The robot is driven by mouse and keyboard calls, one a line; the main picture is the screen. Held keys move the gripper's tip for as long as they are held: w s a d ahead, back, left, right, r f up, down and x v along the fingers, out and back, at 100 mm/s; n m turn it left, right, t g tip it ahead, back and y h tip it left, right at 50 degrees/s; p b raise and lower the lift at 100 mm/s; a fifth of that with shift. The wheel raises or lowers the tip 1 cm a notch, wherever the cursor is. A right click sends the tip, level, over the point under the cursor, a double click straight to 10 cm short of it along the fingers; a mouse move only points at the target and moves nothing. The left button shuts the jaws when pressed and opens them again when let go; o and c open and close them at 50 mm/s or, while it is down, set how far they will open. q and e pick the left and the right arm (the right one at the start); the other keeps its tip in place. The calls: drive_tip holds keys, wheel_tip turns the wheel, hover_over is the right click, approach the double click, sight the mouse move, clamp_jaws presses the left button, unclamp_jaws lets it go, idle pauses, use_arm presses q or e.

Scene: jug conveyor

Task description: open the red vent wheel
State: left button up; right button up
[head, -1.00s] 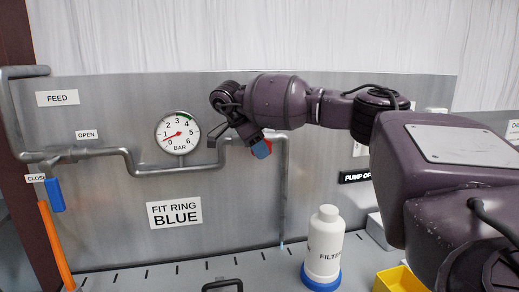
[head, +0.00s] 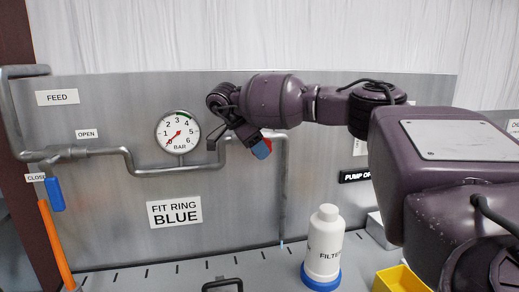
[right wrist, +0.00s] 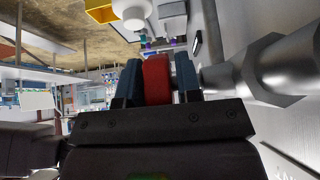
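The red vent wheel (head: 268,143) shows as a small red patch on the pipe beside the gauge, mostly hidden behind my right gripper (head: 260,150). In the right wrist view the red wheel (right wrist: 157,79) sits between the two blue-grey fingers of my right gripper (right wrist: 159,80), which look closed against it on both sides. The pressure gauge (head: 179,132) has its red needle pointing down-left, near the low end of the scale. My left gripper is not in view.
A grey pipe (head: 185,170) runs along the metal panel. A blue-handled valve (head: 54,194) hangs at left. A white filter bottle (head: 323,242) with a blue base stands on the counter, left of a yellow bin (head: 398,281). A dark handle (head: 222,284) shows at the bottom edge.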

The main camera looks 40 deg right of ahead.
drive_tip(key=v, duration=1)
drive_tip(key=shift+a+r, duration=0.2)
drive_tip(key=shift+r, duration=0.15)
drive_tip(key=shift+w, duration=0.15)
idle(0.4)
